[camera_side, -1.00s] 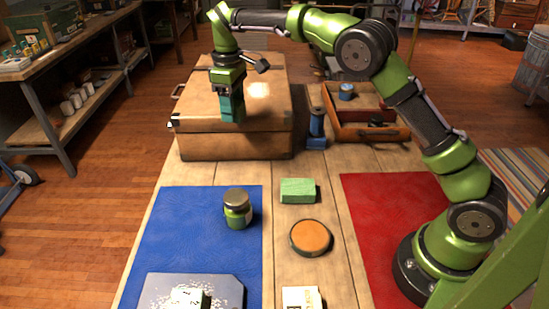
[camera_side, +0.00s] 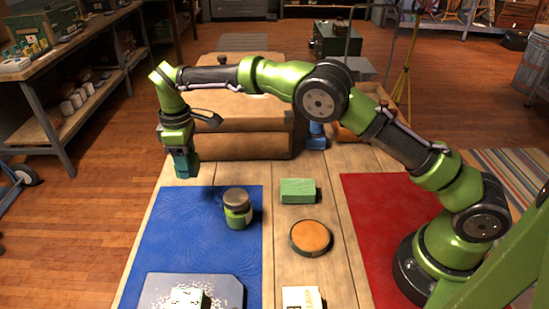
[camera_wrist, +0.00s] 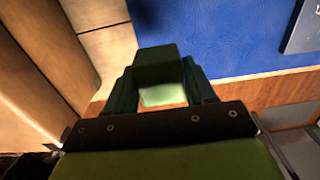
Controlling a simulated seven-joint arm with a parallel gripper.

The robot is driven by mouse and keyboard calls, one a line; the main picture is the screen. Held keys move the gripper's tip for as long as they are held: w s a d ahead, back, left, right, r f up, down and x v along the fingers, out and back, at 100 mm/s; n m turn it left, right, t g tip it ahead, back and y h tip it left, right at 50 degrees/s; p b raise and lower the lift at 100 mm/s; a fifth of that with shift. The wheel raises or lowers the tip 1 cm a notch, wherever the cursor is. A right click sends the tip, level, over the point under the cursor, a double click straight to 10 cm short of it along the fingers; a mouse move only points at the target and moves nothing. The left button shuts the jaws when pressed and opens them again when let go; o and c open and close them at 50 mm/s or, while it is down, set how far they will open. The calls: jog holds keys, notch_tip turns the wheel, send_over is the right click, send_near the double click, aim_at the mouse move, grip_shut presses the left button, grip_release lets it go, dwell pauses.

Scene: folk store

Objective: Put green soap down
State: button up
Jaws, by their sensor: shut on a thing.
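My gripper (camera_side: 185,167) hangs pointing down near the far left corner of the blue mat (camera_side: 180,235), beside the suitcase. It is shut on a green block, which I take for the green soap (camera_wrist: 162,95); its near face shows pale green between the fingers in the wrist view. In the side view the soap is hard to tell from the dark green fingers. The held block appears to be above the table, but its exact height is unclear. Another green block (camera_side: 298,190) lies on the bare wood between the mats.
A tan suitcase (camera_side: 235,142) stands at the back of the table. A lidded green jar (camera_side: 237,208) stands on the blue mat, with a grey board (camera_side: 228,290) in front. A round orange tin (camera_side: 311,237) lies mid-table. The red mat (camera_side: 375,215) is at right.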

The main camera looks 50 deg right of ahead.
aim_at(196, 197)
notch_tip(196, 197, down, 8)
jog(key=shift+f, duration=0.2)
dwell(0.3)
jog(key=shift+f, duration=0.15)
jog(key=o, duration=1.1)
